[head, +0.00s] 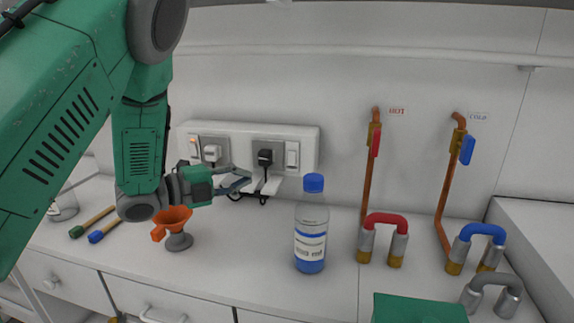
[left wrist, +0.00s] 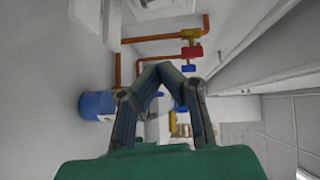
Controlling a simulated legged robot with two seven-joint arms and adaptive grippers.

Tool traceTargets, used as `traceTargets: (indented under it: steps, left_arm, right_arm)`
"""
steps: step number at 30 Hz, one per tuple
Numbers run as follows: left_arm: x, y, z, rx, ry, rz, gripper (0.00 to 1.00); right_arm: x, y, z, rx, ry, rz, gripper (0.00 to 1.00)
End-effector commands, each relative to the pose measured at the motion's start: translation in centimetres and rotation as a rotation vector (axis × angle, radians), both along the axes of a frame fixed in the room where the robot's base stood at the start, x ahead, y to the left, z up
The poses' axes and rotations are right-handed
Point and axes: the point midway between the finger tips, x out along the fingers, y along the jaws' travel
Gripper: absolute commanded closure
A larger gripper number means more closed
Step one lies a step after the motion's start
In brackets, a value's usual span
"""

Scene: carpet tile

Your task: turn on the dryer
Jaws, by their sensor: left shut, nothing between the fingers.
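A white wall socket box (head: 225,133) is fixed to the wall behind the counter. It carries two grey socket plates, one with a white plug (head: 211,153) and one with a black plug (head: 265,157). A white rocker switch (head: 292,155) sits at its right end, and a small orange-red spot (head: 193,142) shows at its left. I cannot tell which part is the dryer. My left gripper (head: 246,181) is shut and empty, in front of the box's lower edge; its fingertips also meet in the left wrist view (left wrist: 160,68). My right gripper is not in view.
A blue-capped bottle (head: 312,226) stands right of the left gripper. An orange funnel-like object (head: 172,222) is below the arm. Copper pipes with a red handle (head: 375,141) and blue handle (head: 467,150) rise at right. Looped fittings (head: 384,221) stand on the counter.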

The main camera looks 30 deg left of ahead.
Motion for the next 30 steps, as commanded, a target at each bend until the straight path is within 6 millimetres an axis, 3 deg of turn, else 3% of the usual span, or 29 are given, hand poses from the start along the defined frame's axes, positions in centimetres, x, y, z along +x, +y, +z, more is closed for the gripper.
traceTargets:
  steps: [8, 20, 24, 30]
  left_arm:
    - [1.7, -0.4, -0.4, -0.003, 0.004, -0.002, 1.00]
    - [8.7, -5.1, -0.9, -0.001, 0.003, -0.001, 1.00]
    - [10.8, -4.4, -1.3, -0.002, 0.002, 0.001, 1.00]
    - [12.3, -3.7, -1.5, -0.004, 0.003, 0.002, 1.00]
  right_arm:
    - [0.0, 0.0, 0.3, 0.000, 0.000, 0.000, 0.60]
    - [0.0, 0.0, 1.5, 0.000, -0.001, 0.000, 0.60]
    - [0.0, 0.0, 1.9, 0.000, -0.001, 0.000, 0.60]
    - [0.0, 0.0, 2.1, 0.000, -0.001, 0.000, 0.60]
